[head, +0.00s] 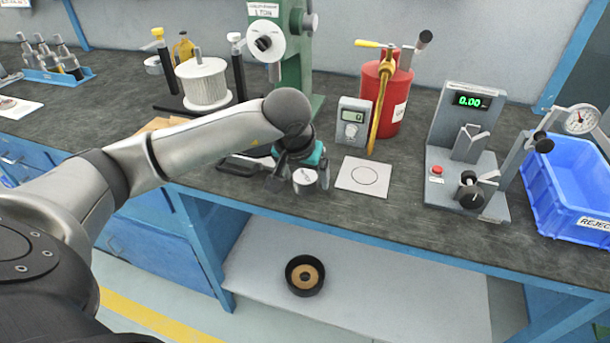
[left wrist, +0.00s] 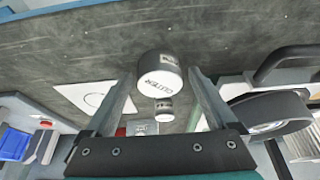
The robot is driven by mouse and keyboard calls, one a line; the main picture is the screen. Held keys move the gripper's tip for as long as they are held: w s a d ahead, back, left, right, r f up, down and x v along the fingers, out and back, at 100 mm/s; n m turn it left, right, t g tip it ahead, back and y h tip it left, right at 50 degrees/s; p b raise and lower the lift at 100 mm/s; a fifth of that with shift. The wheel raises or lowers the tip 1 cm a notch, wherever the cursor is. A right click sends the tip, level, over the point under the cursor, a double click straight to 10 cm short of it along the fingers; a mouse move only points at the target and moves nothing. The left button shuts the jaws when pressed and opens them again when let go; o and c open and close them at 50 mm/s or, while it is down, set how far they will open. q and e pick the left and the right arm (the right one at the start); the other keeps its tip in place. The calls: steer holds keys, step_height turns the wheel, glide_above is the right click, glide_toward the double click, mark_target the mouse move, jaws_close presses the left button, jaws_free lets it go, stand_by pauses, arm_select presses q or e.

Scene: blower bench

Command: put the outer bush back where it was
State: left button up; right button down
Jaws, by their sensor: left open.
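The outer bush (head: 304,178) is a short silver cylinder standing on the dark bench top, just left of a white card with a drawn circle (head: 364,176). In the left wrist view the bush (left wrist: 160,75) shows the word OUTER on its pale end. My left gripper (head: 302,185) is open around it, one finger on either side. In the left wrist view gaps show between the bush and the fingers. The circle on the card is empty. A smaller pale cylinder (left wrist: 163,109) shows beyond the bush; I cannot tell what it is. My right gripper is not in view.
A grey meter (head: 352,122) and a red cylinder (head: 385,95) stand behind the card. A grey gauge stand (head: 455,150) and a blue reject bin (head: 565,190) are at the right. A green press (head: 293,60) stands behind. A black ring (head: 305,275) lies on the lower shelf.

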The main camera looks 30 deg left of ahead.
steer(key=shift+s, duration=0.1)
arm_select(q)
steer(key=shift+r, duration=0.15)
steer(key=p+v, duration=0.3)
steer(key=v, duration=0.9)
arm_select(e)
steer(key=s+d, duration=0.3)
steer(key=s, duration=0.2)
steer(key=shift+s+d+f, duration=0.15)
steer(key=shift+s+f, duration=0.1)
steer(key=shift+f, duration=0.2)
arm_select(q)
steer(key=shift+s, duration=0.1)
